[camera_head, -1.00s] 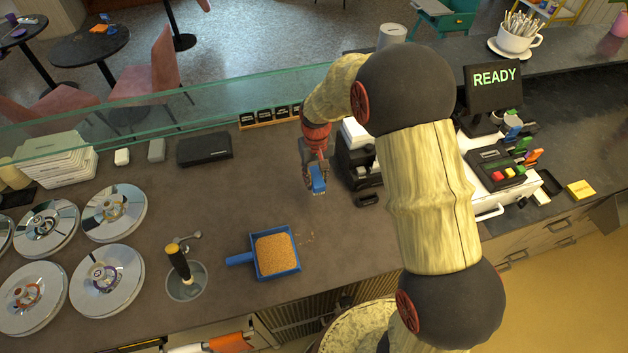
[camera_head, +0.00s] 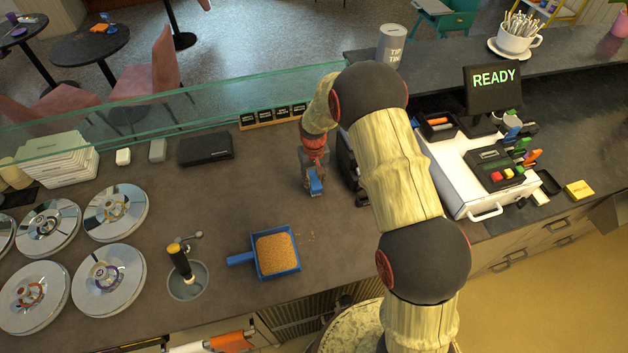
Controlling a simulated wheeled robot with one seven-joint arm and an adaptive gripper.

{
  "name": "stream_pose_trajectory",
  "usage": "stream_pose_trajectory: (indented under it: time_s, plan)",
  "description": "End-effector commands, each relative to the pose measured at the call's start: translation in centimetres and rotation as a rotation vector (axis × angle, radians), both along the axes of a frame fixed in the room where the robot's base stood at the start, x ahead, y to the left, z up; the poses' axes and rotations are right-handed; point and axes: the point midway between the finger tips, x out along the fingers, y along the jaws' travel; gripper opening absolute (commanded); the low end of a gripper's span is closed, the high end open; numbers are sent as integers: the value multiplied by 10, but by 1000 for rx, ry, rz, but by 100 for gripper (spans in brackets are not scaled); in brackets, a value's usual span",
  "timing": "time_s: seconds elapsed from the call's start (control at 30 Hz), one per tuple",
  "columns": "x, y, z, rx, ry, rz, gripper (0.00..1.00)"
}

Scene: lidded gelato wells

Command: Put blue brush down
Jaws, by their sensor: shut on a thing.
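The blue brush (camera_head: 316,183) is in my gripper (camera_head: 313,172), over the counter right of the middle. My gripper is shut on it. The brush points down toward the counter; I cannot tell whether it touches the surface. Part of the brush is hidden by the gripper. A blue dustpan (camera_head: 240,259) filled with brown grains lies on the counter, below and to the left of the brush.
Round well lids (camera_head: 115,212) stand at left. A sunken well (camera_head: 187,282) with a black-handled tool is left of the dustpan. A black box (camera_head: 205,149) lies behind. A white cash register (camera_head: 466,172) is at right. Counter between brush and dustpan is mostly clear.

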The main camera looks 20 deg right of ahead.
Motion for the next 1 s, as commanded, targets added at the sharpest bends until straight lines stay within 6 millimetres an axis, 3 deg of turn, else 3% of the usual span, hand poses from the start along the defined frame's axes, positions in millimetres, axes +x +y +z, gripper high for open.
stream_pose_trajectory:
  time_s: [0.23,0.27,0.53,0.87,1.0]
  plan:
    - [0,0,-4,0,0,0,6]
    - [0,0,-3,0,1,0,31]
    - [0,0,-3,0,1,0,46]
    - [0,0,-2,0,0,0,48]
    - [1,0,10,0,-3,0,48]
